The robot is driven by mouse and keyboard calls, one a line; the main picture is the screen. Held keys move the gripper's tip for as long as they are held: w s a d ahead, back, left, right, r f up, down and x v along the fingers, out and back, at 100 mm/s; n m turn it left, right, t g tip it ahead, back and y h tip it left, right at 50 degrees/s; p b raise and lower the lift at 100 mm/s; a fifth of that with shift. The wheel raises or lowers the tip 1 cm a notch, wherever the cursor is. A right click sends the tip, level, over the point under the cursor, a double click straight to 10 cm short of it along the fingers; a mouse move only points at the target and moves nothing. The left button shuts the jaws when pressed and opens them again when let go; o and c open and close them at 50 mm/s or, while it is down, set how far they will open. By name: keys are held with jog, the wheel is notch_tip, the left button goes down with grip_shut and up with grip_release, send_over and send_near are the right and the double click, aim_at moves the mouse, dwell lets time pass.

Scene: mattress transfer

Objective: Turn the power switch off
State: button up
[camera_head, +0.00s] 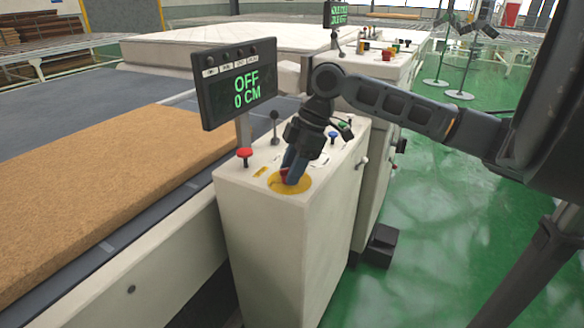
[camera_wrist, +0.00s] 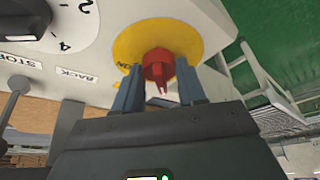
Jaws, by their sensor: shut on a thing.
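The power switch is a red rotary knob (camera_wrist: 158,66) on a round yellow plate (camera_wrist: 185,35), on top of a white control cabinet (camera_head: 262,235). The yellow plate also shows in the head view (camera_head: 302,186). My gripper (camera_wrist: 158,75) reaches down to the plate, with one blue-grey finger on each side of the red knob. It is shut on the knob. The fingers hide most of the knob in the head view. A display (camera_head: 237,82) above the cabinet reads "OFF" and "0 CM".
A red mushroom button (camera_head: 245,153) and a black lever (camera_head: 275,125) stand on the cabinet top beside my gripper. A brown mattress slab (camera_head: 120,165) lies on the conveyor at left. A second white control cabinet stands behind.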

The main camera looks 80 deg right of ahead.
jog(key=o, duration=1)
jog(key=shift+v, duration=3.9)
